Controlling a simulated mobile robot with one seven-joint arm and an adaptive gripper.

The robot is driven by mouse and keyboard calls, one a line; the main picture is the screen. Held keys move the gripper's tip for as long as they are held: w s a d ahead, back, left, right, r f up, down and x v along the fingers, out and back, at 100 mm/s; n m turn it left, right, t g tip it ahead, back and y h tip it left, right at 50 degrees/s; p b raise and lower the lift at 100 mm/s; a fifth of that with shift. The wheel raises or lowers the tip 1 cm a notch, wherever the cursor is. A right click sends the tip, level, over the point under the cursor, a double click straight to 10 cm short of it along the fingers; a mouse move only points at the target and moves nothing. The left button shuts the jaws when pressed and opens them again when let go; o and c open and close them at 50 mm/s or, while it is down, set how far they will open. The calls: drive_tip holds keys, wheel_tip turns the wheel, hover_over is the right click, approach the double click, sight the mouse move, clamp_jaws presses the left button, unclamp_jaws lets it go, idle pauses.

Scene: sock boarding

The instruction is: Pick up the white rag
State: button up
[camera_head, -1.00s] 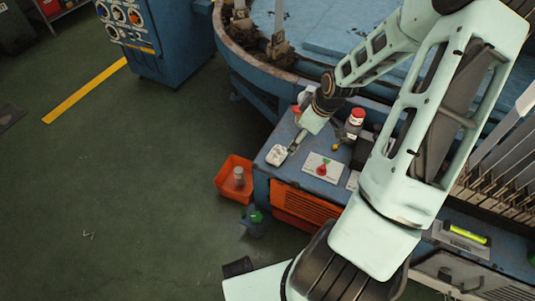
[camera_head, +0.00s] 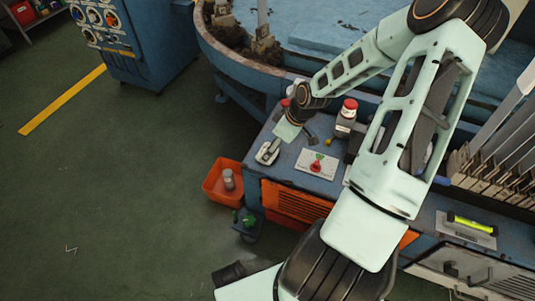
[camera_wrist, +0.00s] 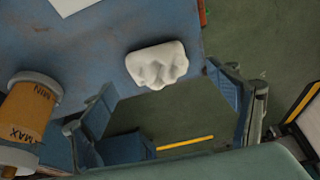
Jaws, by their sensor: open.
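The white rag (camera_head: 266,154) is a small crumpled bundle near the left corner of the blue bench top. In the wrist view the rag (camera_wrist: 157,65) lies near the bench edge, above and between my two spread fingers. My gripper (camera_head: 291,146) is open and empty, beside the rag. One finger overlaps part of the rag in the head view; I cannot tell whether it touches. In the wrist view my gripper (camera_wrist: 163,98) has a finger on each side, with bench and floor showing between them.
A red-capped bottle (camera_head: 346,117) and a white card with a red and green item (camera_head: 316,166) stand to the right of the rag. An orange bin (camera_head: 211,186) is on the floor at the left. A yellow canister (camera_wrist: 30,112) is close at left in the wrist view.

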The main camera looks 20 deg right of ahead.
drive_tip(key=b+x, duration=0.2)
drive_tip(key=x, duration=0.2)
drive_tip(key=shift+d+f, duration=0.1)
drive_tip(key=c, duration=1.2)
